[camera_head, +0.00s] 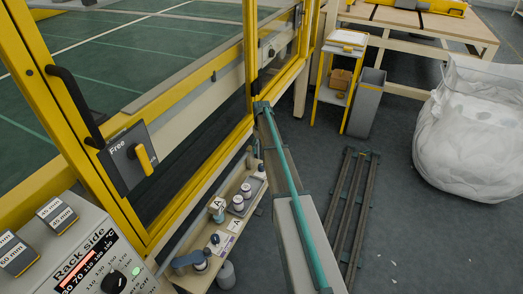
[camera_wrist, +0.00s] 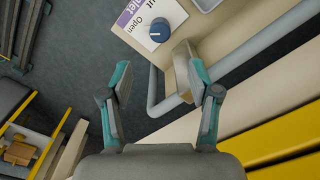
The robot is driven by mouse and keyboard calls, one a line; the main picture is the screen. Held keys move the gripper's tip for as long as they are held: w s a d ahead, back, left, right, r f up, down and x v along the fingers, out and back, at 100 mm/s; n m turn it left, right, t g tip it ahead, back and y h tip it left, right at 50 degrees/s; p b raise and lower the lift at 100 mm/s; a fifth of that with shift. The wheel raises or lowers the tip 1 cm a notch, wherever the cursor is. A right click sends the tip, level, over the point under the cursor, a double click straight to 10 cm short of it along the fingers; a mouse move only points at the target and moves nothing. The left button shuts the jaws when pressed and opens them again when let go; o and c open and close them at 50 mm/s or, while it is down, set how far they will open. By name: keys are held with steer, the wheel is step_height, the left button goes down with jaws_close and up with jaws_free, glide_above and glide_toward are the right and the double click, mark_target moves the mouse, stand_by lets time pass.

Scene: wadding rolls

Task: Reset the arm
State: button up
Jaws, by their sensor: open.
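My gripper (camera_wrist: 153,66) shows in the wrist view with its two grey and teal fingers spread wide apart. It is open and nothing shows held between the fingers. Beyond the fingertips are a beige surface edge and a grey pipe (camera_wrist: 162,108). My arm (camera_head: 292,190) reaches up the middle of the head view, beside the yellow-framed machine. I cannot make out the fingers in the head view.
A white panel with a blue knob (camera_wrist: 160,30) lies just beyond the fingers. Yellow-framed glass (camera_head: 190,110) stands left, above a shelf with jars (camera_head: 238,203). Dark rails (camera_head: 352,215) lie on the floor; a white wadding bag (camera_head: 470,135) stands right.

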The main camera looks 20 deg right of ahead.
steer(key=s+a+f, duration=0.2)
steer(key=s+a, duration=0.6)
steer(key=s, duration=0.4)
steer(key=s+a+f, duration=0.1)
steer(key=s+a, duration=0.8)
steer(key=s, duration=0.4)
steer(key=s+a+f, duration=0.2)
steer(key=s+a, duration=0.6)
steer(key=s, duration=0.4)
steer(key=s+f+g+p, duration=0.2)
steer(key=s+f, duration=0.2)
steer(key=s, duration=0.5)
steer(key=s+f+g+p, duration=0.2)
steer(key=s+f, duration=0.2)
steer(key=s, duration=0.6)
steer(key=s+f+g+p, duration=0.2)
steer(key=s+f, duration=0.2)
steer(key=s, duration=0.5)
steer(key=shift+s+f+n+g, duration=0.15)
steer(key=shift+n+g, duration=0.25)
